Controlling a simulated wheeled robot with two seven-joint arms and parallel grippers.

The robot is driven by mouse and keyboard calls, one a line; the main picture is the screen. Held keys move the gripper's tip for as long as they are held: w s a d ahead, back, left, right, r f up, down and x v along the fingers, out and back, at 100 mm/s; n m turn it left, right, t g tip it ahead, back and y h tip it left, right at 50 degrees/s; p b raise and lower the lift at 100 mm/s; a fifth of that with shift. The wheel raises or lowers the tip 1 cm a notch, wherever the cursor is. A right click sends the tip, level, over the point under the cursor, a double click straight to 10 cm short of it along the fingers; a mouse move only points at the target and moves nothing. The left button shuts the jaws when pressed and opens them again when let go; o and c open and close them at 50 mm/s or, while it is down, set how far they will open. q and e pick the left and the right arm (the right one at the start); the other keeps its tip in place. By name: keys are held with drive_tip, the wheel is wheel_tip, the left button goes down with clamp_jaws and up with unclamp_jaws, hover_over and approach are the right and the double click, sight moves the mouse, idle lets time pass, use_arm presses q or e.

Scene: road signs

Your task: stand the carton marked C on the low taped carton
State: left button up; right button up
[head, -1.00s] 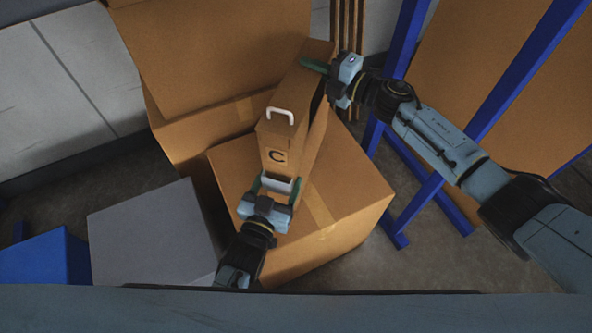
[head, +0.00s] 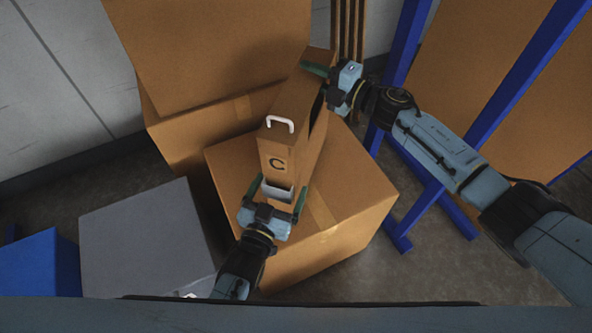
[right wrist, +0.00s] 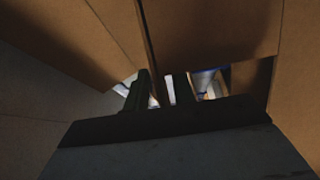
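The carton marked C (head: 277,164) is tall and narrow, with a white handle near its top edge. It is over the low taped carton (head: 352,222) and appears to stand on it; its lower end is partly hidden by my left gripper. My left gripper (head: 277,196) is at the near face, its green fingers spread either side of a lower white handle (head: 278,190). My right gripper (head: 316,70) is at the far end of the carton. In the right wrist view its dark fingers (right wrist: 161,92) are apart with light between them; contact is unclear.
A large brown carton (head: 200,130) stands behind on the left. A grey box (head: 145,235) and a blue box (head: 40,265) are at the lower left. A blue frame (head: 425,185) stands on the right, beside my right arm.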

drive_tip(key=shift+d, duration=0.15)
use_arm(q)
drive_tip(key=v, duration=1.2)
use_arm(e)
drive_tip(key=v, duration=1.1)
drive_tip(key=shift+s+d, duration=0.25)
drive_tip(key=shift+d, duration=0.1)
drive_tip(key=shift+f, duration=0.1)
